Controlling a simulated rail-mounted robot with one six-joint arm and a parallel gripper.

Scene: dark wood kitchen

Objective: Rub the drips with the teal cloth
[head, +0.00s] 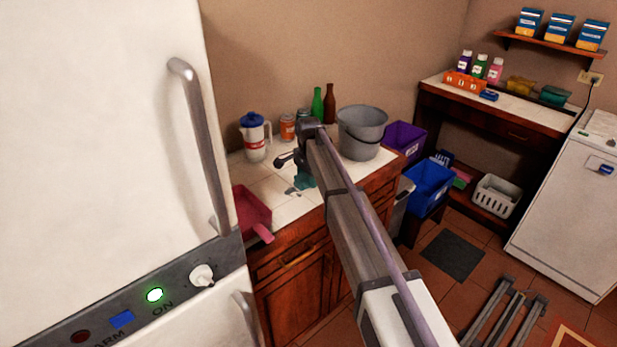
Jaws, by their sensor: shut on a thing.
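The teal cloth (305,181) is in my gripper (303,168), low over the tiled counter in the middle of the head view. My gripper is shut on it, and my arm hides part of both. I cannot tell whether the cloth touches the counter. Small dark grey drips (292,191) show on the white tiles just left of and below the cloth.
On the counter (263,178) stand a white and blue jug (254,138), an orange jar (287,127), green (317,103) and brown (330,104) bottles and a grey bucket (362,131). A red dustpan (252,212) lies at the front left edge. A white fridge (100,130) stands at left.

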